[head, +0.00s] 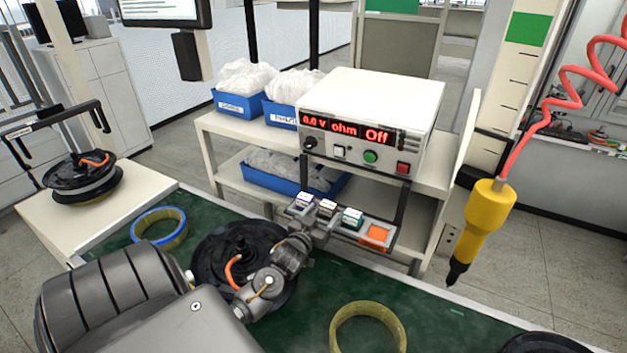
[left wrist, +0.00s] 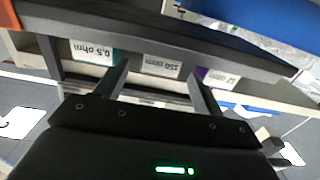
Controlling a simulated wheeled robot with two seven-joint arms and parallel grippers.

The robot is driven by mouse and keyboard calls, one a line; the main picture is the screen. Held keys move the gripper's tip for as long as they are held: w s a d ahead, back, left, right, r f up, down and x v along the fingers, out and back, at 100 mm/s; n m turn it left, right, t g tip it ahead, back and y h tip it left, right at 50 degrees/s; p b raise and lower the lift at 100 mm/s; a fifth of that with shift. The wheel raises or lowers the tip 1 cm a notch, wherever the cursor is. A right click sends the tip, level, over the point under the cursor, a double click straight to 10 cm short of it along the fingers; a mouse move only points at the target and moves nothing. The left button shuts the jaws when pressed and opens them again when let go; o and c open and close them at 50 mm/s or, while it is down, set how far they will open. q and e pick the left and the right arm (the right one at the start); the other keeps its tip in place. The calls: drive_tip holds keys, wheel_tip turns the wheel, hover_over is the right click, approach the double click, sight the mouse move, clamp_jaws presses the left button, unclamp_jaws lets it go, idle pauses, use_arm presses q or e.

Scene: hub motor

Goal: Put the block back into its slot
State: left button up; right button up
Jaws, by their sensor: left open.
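A grey rack (head: 392,244) in front of the power supply holds three small white-labelled blocks in a row: a purple one (head: 303,201), a middle one (head: 327,208) and a teal one (head: 352,217). At its right end is a flat orange slot (head: 375,234) with no block showing in it. My left gripper (head: 318,224) is at the rack by the middle block. In the left wrist view, its open fingers (left wrist: 160,74) stand either side of the middle block, labelled 150 ohm (left wrist: 161,65); I cannot tell whether they touch it. My right gripper is out of view.
The power supply (head: 371,112) reads Off on the shelf behind the rack. A black hub motor (head: 219,250) lies beneath my left arm on the green mat (head: 330,277). Yellow rings (head: 368,330) lie nearby, and a yellow screwdriver (head: 485,217) hangs at right.

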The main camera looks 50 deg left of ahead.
use_arm(q)
drive_tip(key=b+v, duration=0.1)
drive_tip(key=v, duration=0.5)
drive_tip(key=shift+s, duration=0.2)
